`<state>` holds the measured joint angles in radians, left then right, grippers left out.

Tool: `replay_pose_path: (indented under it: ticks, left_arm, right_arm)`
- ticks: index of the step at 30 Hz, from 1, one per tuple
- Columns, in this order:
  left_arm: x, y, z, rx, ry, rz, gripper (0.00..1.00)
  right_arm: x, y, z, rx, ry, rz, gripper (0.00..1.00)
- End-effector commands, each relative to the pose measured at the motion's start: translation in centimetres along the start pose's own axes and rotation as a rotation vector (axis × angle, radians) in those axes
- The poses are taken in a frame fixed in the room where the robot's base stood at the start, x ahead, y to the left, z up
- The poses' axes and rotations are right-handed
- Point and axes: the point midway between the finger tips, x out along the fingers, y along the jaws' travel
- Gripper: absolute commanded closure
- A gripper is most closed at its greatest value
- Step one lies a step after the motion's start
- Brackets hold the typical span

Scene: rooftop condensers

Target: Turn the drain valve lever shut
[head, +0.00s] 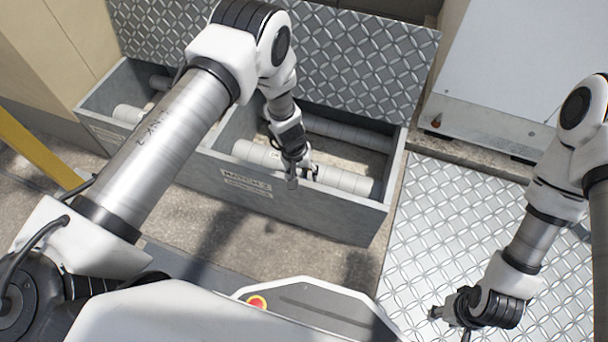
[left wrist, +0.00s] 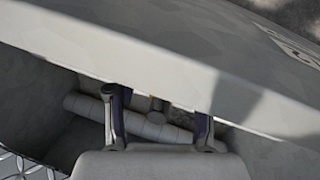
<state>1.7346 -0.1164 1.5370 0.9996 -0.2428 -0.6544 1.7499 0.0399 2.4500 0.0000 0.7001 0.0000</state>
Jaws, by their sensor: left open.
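My left gripper (head: 300,178) reaches down at the front wall of the open grey trough. In the left wrist view its two fingers (left wrist: 158,106) are apart, with the trough's pale wall edge crossing close by. A small brownish fitting (left wrist: 155,104) shows between the fingers, on a pale pipe (left wrist: 172,131); it may be part of the drain valve. I cannot make out the lever or how it is turned. The gripper is not visibly closed on anything. My right gripper (head: 446,312) hangs over the metal plate at lower right, away from the trough; its jaws are too small to judge.
The trough (head: 300,216) has a label on its front and several pipes (head: 345,134) inside. A raised diamond-plate lid (head: 350,65) stands behind it. A white cabinet (head: 530,60) is at back right. Diamond-plate flooring (head: 440,225) lies right of the trough. A yellow rail (head: 38,150) is at left.

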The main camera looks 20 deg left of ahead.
Motion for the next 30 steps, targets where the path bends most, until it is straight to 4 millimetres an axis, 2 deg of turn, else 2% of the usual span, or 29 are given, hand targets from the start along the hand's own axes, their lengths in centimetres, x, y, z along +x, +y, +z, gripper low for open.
replay_pose_path:
  ticks: [1, 2, 3, 6, 11, 20, 28, 30]
  left_arm:
    - [0.0, 0.0, 0.0, 0.0, 0.0, 0.0, 0.48]
    - [0.0, 0.0, 0.0, 0.0, 0.0, 0.0, 0.55]
    - [-0.1, 0.0, 0.0, 0.0, 0.0, 0.0, 0.69]
    - [-0.1, 0.0, 0.0, 0.0, 0.0, 0.0, 1.0]
    - [-0.1, -0.1, 0.0, 0.007, -0.003, 0.0, 1.0]
    - [-0.4, -1.6, -0.1, 0.243, -0.053, 0.002, 1.0]
    - [-0.1, -1.8, 0.3, 0.256, -0.066, 0.002, 1.0]
    - [-0.1, -1.8, 0.4, 0.256, -0.067, 0.003, 0.68]
  right_arm:
    - [0.0, 0.0, 0.0, 0.0, 0.0, 0.0, 0.6]
    - [0.0, 0.0, 0.0, 0.0, 0.0, 0.0, 0.6]
    - [0.0, 0.0, 0.0, 0.0, 0.0, 0.0, 0.6]
    - [0.0, 0.0, 0.0, 0.0, 0.0, 0.0, 0.6]
    - [-0.1, 0.0, 0.0, 0.0, 0.0, 0.0, 0.6]
    - [-1.2, 0.0, 0.0, 0.0, 0.0, 0.0, 0.6]
    - [-1.1, 0.0, 0.0, 0.0, 0.0, 0.0, 0.6]
    - [-1.1, 0.0, 0.0, 0.0, 0.0, 0.0, 0.6]
